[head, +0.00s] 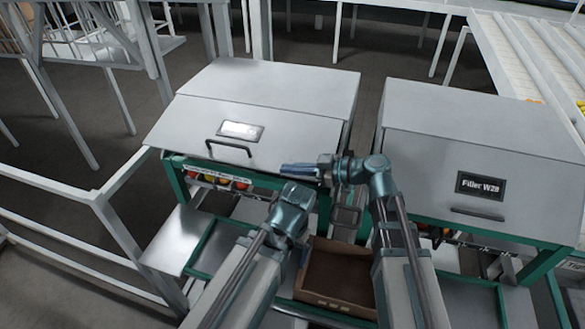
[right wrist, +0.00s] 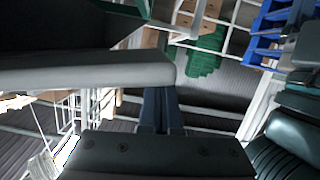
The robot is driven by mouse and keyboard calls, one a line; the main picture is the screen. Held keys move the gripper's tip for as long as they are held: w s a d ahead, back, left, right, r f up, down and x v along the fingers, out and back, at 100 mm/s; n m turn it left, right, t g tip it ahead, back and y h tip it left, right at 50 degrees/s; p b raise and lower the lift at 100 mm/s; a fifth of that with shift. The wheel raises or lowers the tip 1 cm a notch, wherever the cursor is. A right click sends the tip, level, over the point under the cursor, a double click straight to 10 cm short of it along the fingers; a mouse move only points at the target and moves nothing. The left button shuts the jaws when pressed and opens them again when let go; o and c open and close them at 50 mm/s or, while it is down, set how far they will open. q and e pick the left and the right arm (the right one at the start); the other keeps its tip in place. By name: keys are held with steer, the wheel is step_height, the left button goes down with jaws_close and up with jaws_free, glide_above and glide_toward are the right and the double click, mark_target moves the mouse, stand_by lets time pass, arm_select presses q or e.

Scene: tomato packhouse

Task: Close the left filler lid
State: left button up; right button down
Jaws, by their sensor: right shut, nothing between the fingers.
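The left filler lid (head: 180,124) is a grey metal cover with a label and a dark bar handle (head: 229,147). It slopes down at the front over the green frame, and tomatoes show below its front edge. I cannot tell whether it sits fully down. My right gripper (head: 286,169) is shut and empty, pointing left near the lid's lower right front corner. Whether it touches the lid is unclear. Its shut fingers also show in the right wrist view (right wrist: 159,108), beside a pale grey slab. My left arm's end (head: 292,199) is just below; its fingers are not clear.
The right filler (head: 480,125), labelled Filler W29, stands to the right with its lid down. An open cardboard box (head: 338,276) lies below between my arms. White railings (head: 115,215) stand at the left, and a white conveyor (head: 525,45) at the top right.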

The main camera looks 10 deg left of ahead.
steer(key=r+p+v, duration=0.2)
steer(key=p+v, duration=0.2)
steer(key=v, duration=0.6)
steer(key=shift+s+r, duration=0.3)
steer(key=shift+s, duration=0.1)
